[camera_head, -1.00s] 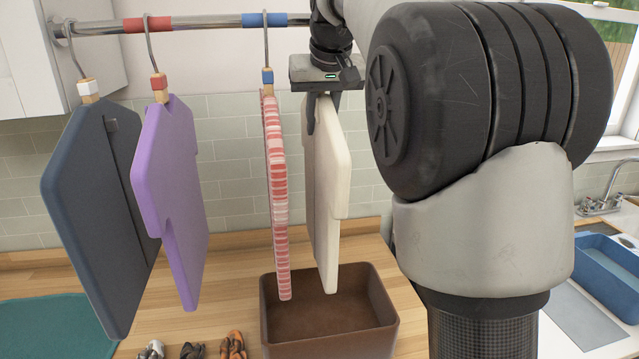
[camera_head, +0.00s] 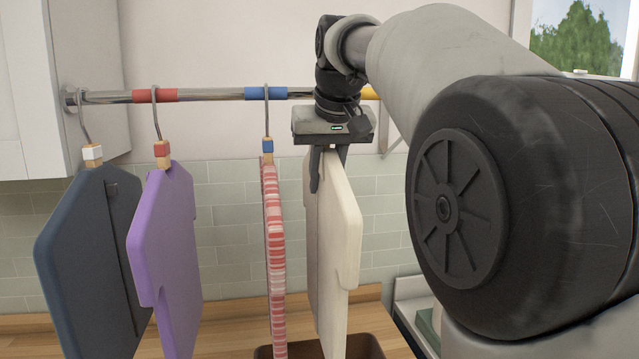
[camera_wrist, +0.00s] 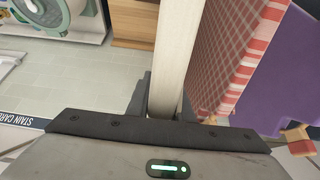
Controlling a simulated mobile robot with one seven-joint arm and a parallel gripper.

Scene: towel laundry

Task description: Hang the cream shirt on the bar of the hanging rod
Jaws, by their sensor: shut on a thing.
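The cream shirt (camera_head: 338,235) is a flat, stiff-looking panel hanging nearly upright below my gripper (camera_head: 328,170). My gripper is shut on its top edge; the wrist view shows the cream shirt (camera_wrist: 180,45) edge-on between the fingers (camera_wrist: 163,97). The hanging rod's bar (camera_head: 205,94) runs across behind, with red, blue and yellow bands. My wrist hides part of the bar, just left of the yellow band (camera_head: 371,93). The cream shirt's hanger hook is not visible. The shirt is to the right of the red-striped shirt (camera_head: 274,250), with a narrow gap.
A dark shirt (camera_head: 85,265) and a purple shirt (camera_head: 165,250) hang on the bar's left part. A brown bin (camera_head: 370,347) stands below on the wooden counter (camera_head: 230,335). A white cabinet (camera_head: 25,90) is at the left end.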

